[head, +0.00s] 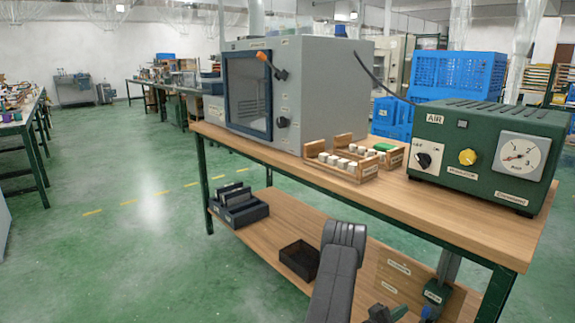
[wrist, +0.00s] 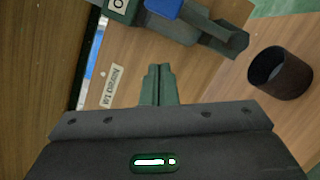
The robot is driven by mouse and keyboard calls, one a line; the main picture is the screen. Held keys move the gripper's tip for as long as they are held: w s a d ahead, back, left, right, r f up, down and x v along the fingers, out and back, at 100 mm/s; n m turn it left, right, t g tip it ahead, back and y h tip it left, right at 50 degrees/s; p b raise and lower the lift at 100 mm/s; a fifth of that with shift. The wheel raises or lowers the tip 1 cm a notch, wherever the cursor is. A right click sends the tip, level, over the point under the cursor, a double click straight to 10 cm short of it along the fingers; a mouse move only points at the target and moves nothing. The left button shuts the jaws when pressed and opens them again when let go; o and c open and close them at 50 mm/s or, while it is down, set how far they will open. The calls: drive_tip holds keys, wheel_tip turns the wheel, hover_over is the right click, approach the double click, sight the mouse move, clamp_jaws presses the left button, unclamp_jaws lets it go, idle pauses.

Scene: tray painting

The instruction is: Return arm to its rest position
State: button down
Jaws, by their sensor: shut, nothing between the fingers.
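My gripper (wrist: 157,72) shows in the wrist view with its two green-grey fingers pressed together and nothing between them. A wooden surface with a pale label (wrist: 109,87) is beyond the fingertips. In the head view, my grey arm (head: 338,270) rises at the bottom centre, in front of the workbench's lower shelf. The fingers appear apart from the green, blue and grey device (wrist: 190,18) at the top of the wrist view. A dark round cup (wrist: 282,75) is to their right.
The workbench (head: 480,240) holds a grey cabinet (head: 330,80) with a glass door, wooden racks (head: 350,172) of small pale pieces, and a green air unit (head: 455,120) with a gauge. The lower shelf holds a slotted black rack (head: 240,212) and a dark tray (head: 298,262). The floor at left is clear.

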drive_tip(key=shift+w+a+f+n+t, duration=0.25)
drive_tip(key=shift+f+n, duration=0.3)
drive_tip(key=shift+n, duration=0.3)
drive_tip(key=shift+w+a+f+n+t, duration=0.2)
drive_tip(key=shift+f+n, duration=0.3)
drive_tip(key=shift+n, duration=0.35)
